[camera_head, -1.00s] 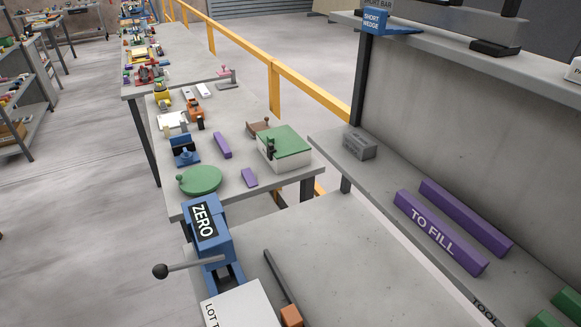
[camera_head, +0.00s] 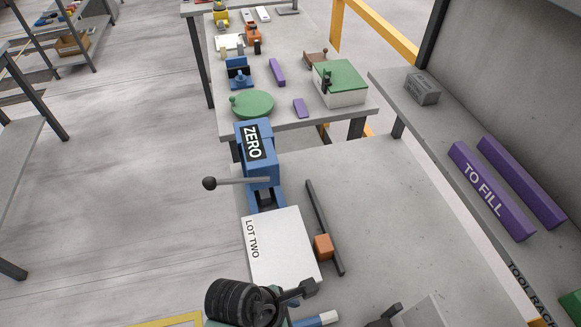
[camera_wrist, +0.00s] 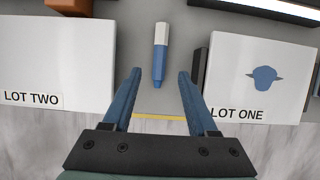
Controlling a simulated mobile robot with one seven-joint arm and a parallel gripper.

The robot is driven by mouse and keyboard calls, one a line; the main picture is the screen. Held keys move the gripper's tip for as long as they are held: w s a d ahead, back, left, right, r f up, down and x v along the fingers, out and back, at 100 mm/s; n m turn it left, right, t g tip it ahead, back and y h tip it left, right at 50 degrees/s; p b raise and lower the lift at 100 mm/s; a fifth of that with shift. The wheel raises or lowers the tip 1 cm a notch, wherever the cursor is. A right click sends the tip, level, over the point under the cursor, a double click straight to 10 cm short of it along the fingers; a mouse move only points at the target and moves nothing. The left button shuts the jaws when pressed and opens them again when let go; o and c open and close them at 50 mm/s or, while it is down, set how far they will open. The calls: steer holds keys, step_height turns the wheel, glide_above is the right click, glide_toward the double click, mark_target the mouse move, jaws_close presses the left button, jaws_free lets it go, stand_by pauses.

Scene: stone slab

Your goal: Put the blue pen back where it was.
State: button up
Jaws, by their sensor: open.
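The blue pen (camera_wrist: 159,62), with a white end, lies on the grey slab between two white boards in the wrist view. Only part of the pen (camera_head: 318,320) shows at the bottom edge of the head view. My gripper (camera_wrist: 159,72) is open and empty. Its two blue fingers appear on either side of the pen's blue end in the wrist view; the height gap between them and the pen is hard to tell. In the head view my dark wrist is at the bottom, beside the pen.
The LOT TWO board (camera_wrist: 55,60) is left of the pen, the LOT ONE board (camera_wrist: 262,75) right. A dark block (camera_wrist: 200,72) stands beside LOT ONE. The ZERO press (camera_head: 257,160), a dark bar (camera_head: 322,220) and an orange block (camera_head: 323,247) are farther back.

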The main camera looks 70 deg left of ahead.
steer(key=shift+v, duration=1.55)
